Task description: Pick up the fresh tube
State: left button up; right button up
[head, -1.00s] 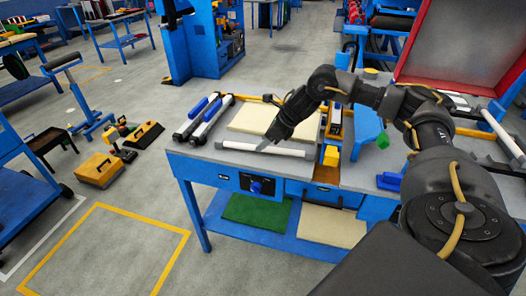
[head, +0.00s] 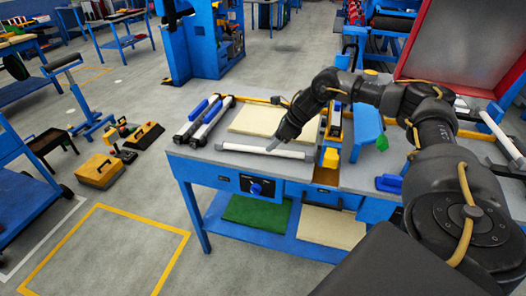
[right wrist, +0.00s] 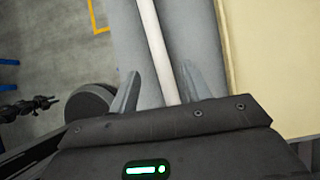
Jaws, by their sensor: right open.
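A long white tube (head: 240,148) with grey ends lies across the front of the workbench top; I take it as the fresh tube. My right gripper (head: 272,147) is open and low over the middle of this tube. In the right wrist view the tube (right wrist: 157,40) runs up between the two spread fingers of the gripper (right wrist: 160,84), with a gap on each side. The part of the tube under the gripper body is hidden. My left gripper is not in view.
A cream panel (head: 250,121) lies just behind the tube, and its edge (right wrist: 262,60) shows at right in the right wrist view. More tubes with blue parts (head: 205,118) lie on the bench's left. A yellow block (head: 331,157) stands near the tube's right end.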

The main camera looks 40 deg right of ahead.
aim_at(263, 151)
jog(key=shift+w+a+f, duration=0.15)
jog(key=shift+f, duration=0.05)
jog(key=p+x, duration=0.1)
jog(key=x, duration=0.2)
jog(key=shift+w+a+f, duration=0.15)
jog(key=shift+w+f, duration=0.3)
jog(key=shift+f, duration=0.2)
jog(key=shift+a, duration=0.1)
grip_shut()
